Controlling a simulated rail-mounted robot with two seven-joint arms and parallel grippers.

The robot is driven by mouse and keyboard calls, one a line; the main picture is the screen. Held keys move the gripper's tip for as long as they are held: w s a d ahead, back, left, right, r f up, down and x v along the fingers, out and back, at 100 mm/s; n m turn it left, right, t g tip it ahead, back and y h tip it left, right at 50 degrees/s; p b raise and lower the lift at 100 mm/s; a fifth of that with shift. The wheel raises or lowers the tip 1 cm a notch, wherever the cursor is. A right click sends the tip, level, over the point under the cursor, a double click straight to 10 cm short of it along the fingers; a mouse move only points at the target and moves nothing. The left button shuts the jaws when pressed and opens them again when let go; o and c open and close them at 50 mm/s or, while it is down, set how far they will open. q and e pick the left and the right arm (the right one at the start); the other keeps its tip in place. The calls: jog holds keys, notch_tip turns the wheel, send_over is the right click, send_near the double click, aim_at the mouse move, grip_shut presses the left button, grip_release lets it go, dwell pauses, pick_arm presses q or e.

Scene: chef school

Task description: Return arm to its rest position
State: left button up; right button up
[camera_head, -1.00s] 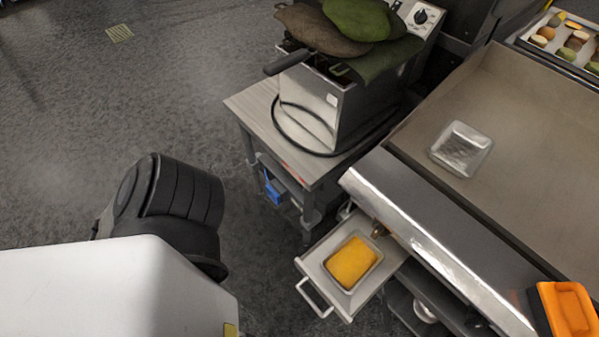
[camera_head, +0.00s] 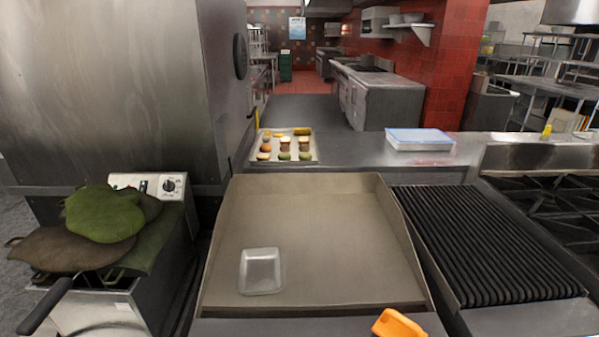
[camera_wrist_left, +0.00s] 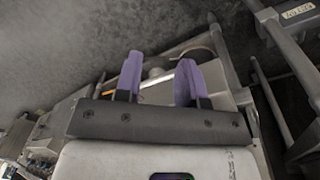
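My left gripper (camera_wrist_left: 159,78) shows only in the left wrist view. Its two purple fingers stand apart, with nothing visibly held between them. Beyond them are a pale surface, metal frame parts and the dark grey floor (camera_wrist_left: 90,38); I cannot tell exactly which fixture this is. Neither arm shows in the head view, and my right gripper is in no view.
A griddle (camera_head: 330,235) holds a small clear tray (camera_head: 261,270). An orange object (camera_head: 398,325) lies at its front edge. A ribbed grill (camera_head: 490,240) stands right, a fryer (camera_head: 95,312) under green-brown leafy items (camera_head: 104,213) left. A food tray (camera_head: 262,136) and blue-lidded container (camera_head: 419,138) sit behind.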

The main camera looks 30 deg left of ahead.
pick_arm(q)
jog(key=w+a+r+t+p, duration=0.3)
jog(key=w+r+p, duration=0.55)
jog(key=r, duration=0.55)
notch_tip(320, 180, up, 36)
jog(key=p, duration=3.5)
jog(key=shift+w+r+n+y, duration=0.15)
jog(key=shift+r+n+y, duration=0.1)
jog(key=shift+n+y, duration=0.05)
jog(key=shift+a, duration=0.15)
